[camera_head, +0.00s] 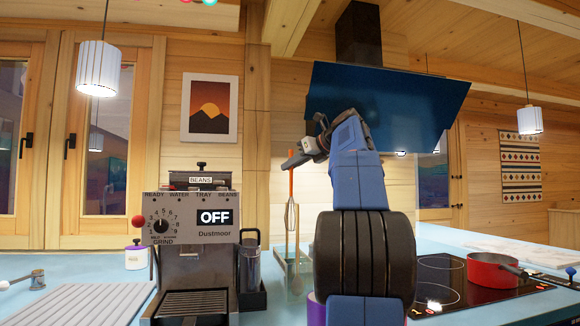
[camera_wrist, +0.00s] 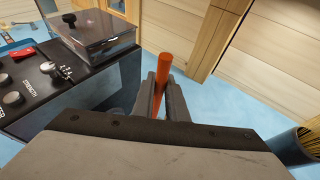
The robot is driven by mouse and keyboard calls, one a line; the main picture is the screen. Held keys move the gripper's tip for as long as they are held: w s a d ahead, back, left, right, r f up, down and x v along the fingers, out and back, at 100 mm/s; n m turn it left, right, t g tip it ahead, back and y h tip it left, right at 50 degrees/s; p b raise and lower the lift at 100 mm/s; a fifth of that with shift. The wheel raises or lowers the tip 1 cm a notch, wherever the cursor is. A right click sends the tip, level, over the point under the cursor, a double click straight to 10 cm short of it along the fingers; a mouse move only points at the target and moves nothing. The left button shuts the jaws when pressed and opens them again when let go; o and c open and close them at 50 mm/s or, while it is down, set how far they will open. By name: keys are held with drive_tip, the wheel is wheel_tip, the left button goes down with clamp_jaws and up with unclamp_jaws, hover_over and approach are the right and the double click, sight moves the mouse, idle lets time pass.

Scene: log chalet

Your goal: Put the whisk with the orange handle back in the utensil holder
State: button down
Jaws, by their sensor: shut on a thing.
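My gripper (camera_head: 296,161) is shut on the orange handle (camera_head: 291,182) of the whisk, well above the counter. The whisk hangs upright, its wire head (camera_head: 291,216) down, just right of the coffee machine. In the wrist view the orange handle (camera_wrist: 161,75) stands between my two fingers (camera_wrist: 163,98); the wire head is hidden there. Below the whisk in the head view is a clear, partly see-through container (camera_head: 284,268) with a thin upright stick near it. I cannot tell for sure whether this is the utensil holder, or whether the whisk is over it.
The coffee machine (camera_head: 197,235) stands close on the left. A red pot (camera_head: 492,270) sits on the dark hob (camera_head: 437,282) at right. In the wrist view a bluish cylinder with thin yellow strands (camera_wrist: 298,140) is at the right edge. Blue counter (camera_wrist: 232,105) lies bare between.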

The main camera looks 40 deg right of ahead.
sight(292, 195)
drive_tip(key=shift+f, duration=0.1)
drive_tip(key=shift+d+f, duration=0.1)
drive_tip(key=shift+f, duration=9.3)
drive_tip(key=c, duration=1.7)
unclamp_jaws()
drive_tip(key=shift+r, duration=0.15)
drive_tip(key=shift+r, duration=4.1)
